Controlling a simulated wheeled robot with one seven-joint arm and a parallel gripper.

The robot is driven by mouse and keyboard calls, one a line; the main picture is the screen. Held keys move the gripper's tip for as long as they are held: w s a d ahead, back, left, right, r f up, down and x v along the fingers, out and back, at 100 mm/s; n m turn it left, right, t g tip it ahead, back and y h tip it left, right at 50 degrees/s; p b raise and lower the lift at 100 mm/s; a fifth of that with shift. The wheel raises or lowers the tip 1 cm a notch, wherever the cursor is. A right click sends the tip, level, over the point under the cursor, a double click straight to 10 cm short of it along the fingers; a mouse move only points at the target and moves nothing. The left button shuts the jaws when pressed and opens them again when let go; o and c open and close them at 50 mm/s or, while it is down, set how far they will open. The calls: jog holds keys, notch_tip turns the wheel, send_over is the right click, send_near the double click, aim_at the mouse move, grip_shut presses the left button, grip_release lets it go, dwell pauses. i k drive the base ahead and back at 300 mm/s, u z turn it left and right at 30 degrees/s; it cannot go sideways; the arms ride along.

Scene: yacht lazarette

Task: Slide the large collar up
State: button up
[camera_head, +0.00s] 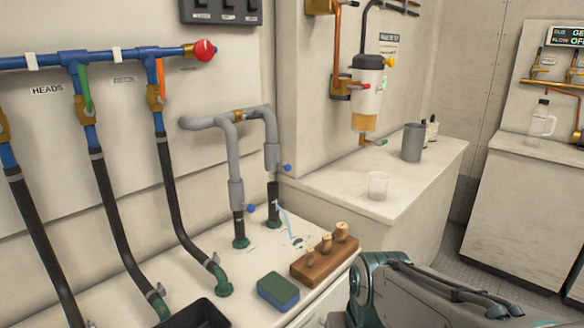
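Two grey pipes bend down from a joined top and carry grey collars. The left collar (236,194) sits low on its pipe, with a blue knob (252,209) beside it. The right collar (271,158) sits higher, with a blue knob (287,168) on its right. Below each collar a dark pipe runs down to a green base fitting on the counter. I cannot tell from this view which collar is the large one. My gripper is not in view; part of my arm shows at the lower right.
A wooden block (317,268) with several tan plugs and a green-blue sponge (278,290) lie in front of the pipes. Pale blue streaks, perhaps water, show by the right pipe. Black hoses run down at left.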

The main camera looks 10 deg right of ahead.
aim_at(272, 152)
jog(key=z, duration=0.3)
jog(key=i, duration=0.35)
jog(key=u, duration=1.4)
